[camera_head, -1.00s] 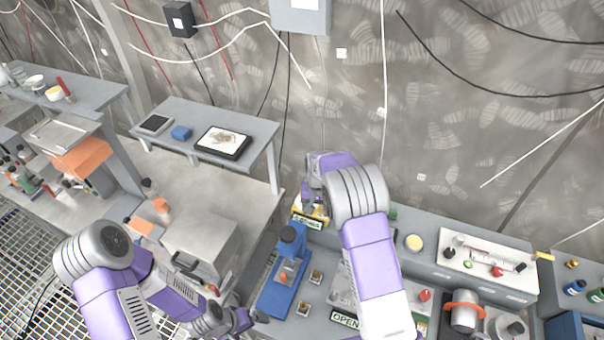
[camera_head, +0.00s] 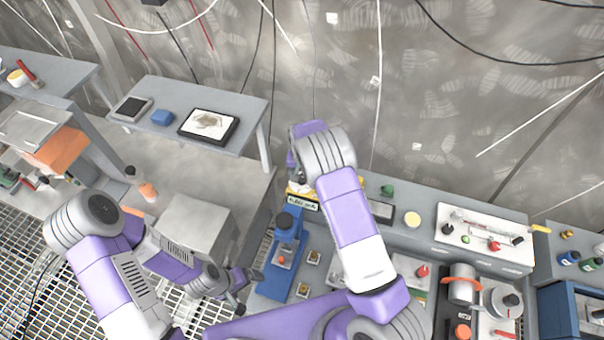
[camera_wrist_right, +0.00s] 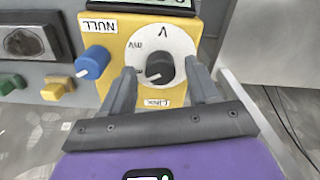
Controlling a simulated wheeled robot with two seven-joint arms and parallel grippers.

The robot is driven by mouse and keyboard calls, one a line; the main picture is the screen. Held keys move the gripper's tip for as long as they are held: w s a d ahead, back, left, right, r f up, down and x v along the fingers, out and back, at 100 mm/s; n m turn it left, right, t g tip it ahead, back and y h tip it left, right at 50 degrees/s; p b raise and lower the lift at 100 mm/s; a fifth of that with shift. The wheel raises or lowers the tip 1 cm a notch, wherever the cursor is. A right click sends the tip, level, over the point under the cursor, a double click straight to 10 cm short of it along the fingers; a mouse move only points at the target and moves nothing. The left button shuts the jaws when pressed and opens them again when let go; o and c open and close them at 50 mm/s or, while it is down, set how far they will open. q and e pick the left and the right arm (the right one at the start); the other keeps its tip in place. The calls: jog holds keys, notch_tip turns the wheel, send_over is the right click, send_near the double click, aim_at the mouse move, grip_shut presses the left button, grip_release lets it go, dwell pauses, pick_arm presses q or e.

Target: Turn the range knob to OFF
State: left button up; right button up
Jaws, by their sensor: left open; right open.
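The black range knob (camera_wrist_right: 160,66) sits on a white dial marked V and mV, on a yellow meter (camera_wrist_right: 115,45). Its white pointer line points left and slightly down in the right wrist view. My right gripper (camera_wrist_right: 161,76) is open, with one finger on each side of the knob; I cannot tell whether they touch it. In the head view, the yellow meter (camera_head: 303,192) is mostly hidden behind my right arm and its display shows. My left gripper (camera_head: 243,288) is low at the left of the bench, away from the meter; its fingers are small there.
A blue knob (camera_wrist_right: 92,62) and a NULL label are beside the dial. A blue stand (camera_head: 285,250) is in front of the meter. A white panel (camera_head: 486,240) and several small items lie to the right. A grey box (camera_head: 196,225) stands left.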

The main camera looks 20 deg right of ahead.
pick_arm(q)
jog(key=shift+w, duration=0.15)
pick_arm(e)
jog(key=shift+w+f, duration=0.1)
jog(key=shift+w, duration=0.05)
jog(key=shift+c, duration=1.4)
jog(key=c, duration=0.7)
pick_arm(q)
jog(key=shift+f, duration=0.1)
pick_arm(e)
jog(key=shift+c, duration=0.3)
pick_arm(q)
jog(key=shift+f, duration=0.1)
